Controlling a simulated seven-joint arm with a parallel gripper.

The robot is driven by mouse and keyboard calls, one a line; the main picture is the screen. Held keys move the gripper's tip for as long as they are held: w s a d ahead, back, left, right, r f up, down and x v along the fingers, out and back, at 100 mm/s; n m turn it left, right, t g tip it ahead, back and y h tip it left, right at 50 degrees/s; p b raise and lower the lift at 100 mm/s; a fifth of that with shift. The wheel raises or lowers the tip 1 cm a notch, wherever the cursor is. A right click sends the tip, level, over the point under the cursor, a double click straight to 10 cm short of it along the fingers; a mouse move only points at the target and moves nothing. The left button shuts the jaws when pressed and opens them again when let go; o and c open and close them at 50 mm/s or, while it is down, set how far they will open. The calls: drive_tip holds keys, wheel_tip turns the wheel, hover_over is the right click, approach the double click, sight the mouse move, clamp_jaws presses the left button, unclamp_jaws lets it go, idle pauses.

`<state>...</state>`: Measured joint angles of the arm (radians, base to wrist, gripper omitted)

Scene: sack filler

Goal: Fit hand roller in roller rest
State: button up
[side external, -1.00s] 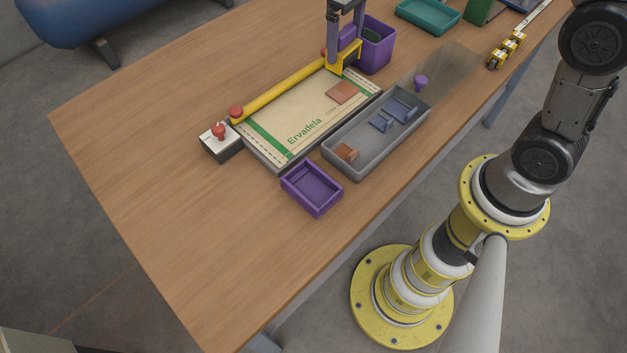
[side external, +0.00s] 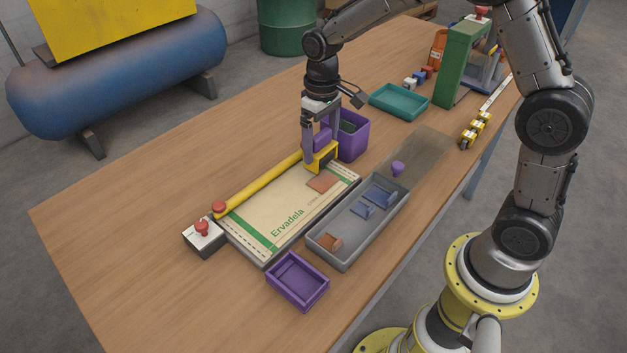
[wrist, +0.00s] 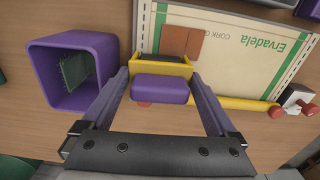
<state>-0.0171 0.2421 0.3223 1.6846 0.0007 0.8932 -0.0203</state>
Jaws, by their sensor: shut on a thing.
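A purple rounded block, apparently the hand roller (wrist: 160,89), is between my gripper's fingers (wrist: 157,85). In the side view my gripper (side external: 322,152) points down, shut on the hand roller (side external: 322,136). Right below it stands a yellow open-topped bracket with a dark inside, apparently the roller rest (side external: 326,156). In the wrist view the hand roller overlaps the near part of the roller rest (wrist: 172,67). I cannot tell whether they touch; the roller's underside is hidden.
A purple bin (side external: 353,138) stands close beside my gripper. A yellow bar (side external: 262,185) with red knobs lies along the sack (side external: 280,215). A grey tray (side external: 340,262) with brackets, a purple tray (side external: 297,282) and a purple knob (side external: 398,168) are nearby. The table's left part is clear.

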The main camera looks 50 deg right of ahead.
drive_tip(key=s+a+r+n, duration=0.1)
drive_tip(key=s+a+n, duration=0.25)
drive_tip(key=a, duration=0.35)
drive_tip(key=s+a+r+n, duration=0.2)
drive_tip(key=a+n, duration=0.3)
drive_tip(key=a, duration=0.2)
drive_tip(key=r+n, duration=0.2)
drive_tip(key=n, duration=0.7)
hover_over(298, 282)
drive_tip(key=shift+f, duration=2.25)
drive_tip(key=shift+f, duration=0.2)
drive_tip(key=shift+f, duration=1.25)
drive_tip(key=o, duration=1)
